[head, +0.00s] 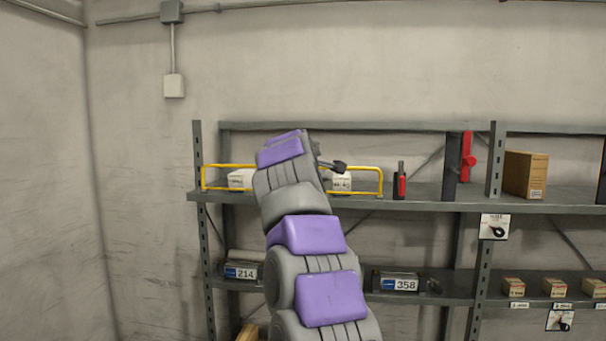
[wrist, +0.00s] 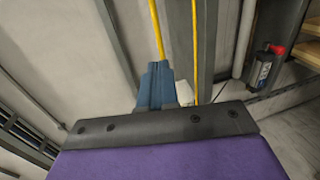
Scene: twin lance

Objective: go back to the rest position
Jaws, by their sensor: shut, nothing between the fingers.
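My arm, grey with purple covers, rises from the bottom middle of the head view, its end in front of the upper shelf (head: 430,205). A small dark piece (head: 338,167) sticks out right of the arm's end; I cannot tell whether it is part of my gripper. In the wrist view, the blue-grey fingers of my gripper (wrist: 155,86) show past the dark plate, shut and empty. They look close to the yellow rail (head: 215,165); I cannot tell whether they touch it. The arm hides the middle of that rail.
A white box (head: 240,179) and another white box (head: 341,181) sit behind the rail. A black-and-red item (head: 400,183) and a cardboard box (head: 525,174) stand farther right. Bins labelled 214 (head: 242,270) and 358 (head: 398,282) are below.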

